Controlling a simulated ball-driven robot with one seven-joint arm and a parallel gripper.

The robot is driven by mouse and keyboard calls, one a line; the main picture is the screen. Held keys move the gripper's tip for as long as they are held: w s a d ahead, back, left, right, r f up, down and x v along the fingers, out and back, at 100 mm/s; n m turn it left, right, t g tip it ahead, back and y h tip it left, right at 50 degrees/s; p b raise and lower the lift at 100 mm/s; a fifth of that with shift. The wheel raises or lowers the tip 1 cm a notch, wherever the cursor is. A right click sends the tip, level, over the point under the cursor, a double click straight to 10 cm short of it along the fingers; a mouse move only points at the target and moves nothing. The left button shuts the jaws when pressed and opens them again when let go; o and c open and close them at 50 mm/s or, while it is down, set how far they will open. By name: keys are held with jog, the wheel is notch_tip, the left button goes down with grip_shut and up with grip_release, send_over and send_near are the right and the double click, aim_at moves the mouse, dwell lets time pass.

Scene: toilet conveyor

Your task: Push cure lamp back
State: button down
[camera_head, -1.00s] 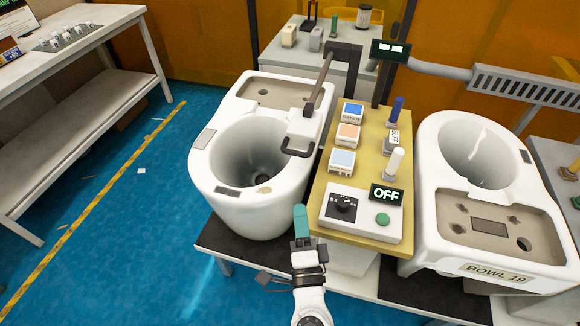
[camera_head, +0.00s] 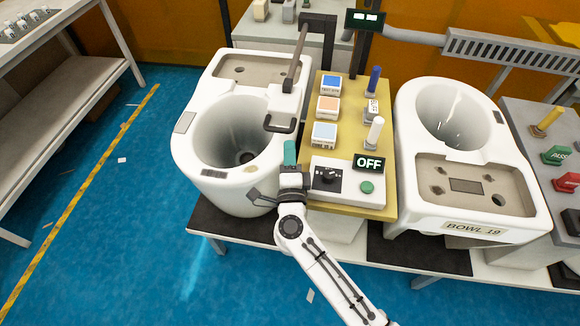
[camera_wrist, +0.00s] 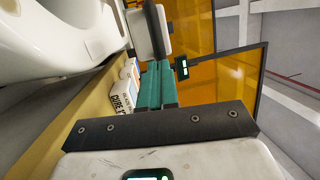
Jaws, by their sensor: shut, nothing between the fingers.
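The cure lamp (camera_head: 283,106) is a white head with a dark loop handle (camera_head: 279,124), on a dark swing arm from a black post. It hangs over the right side of the left toilet bowl (camera_head: 190,150). My gripper (camera_head: 290,152), with teal fingers, is shut and empty. It is between the left bowl and the control box, just in front of the lamp handle, and looks apart from it. In the wrist view the teal fingers (camera_wrist: 156,85) are together, and a white block with a dark edge (camera_wrist: 150,32), perhaps the lamp, lies beyond them.
The yellow board (camera_head: 345,85) right of the bowl holds labelled boxes, a blue and a white bottle, and a control box (camera_head: 330,182) with an OFF sign (camera_head: 368,162). A second bowl (camera_head: 470,160) marked BOWL 19 stands at right.

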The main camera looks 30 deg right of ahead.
aim_at(293, 131)
jog(key=shift+x, duration=1.1)
jog(key=shift+w+d, duration=0.7)
jog(key=shift+w, duration=0.3)
jog(key=shift+w+d, duration=0.7)
jog(key=shift+w, duration=0.25)
jog(key=shift+s+f, duration=0.1)
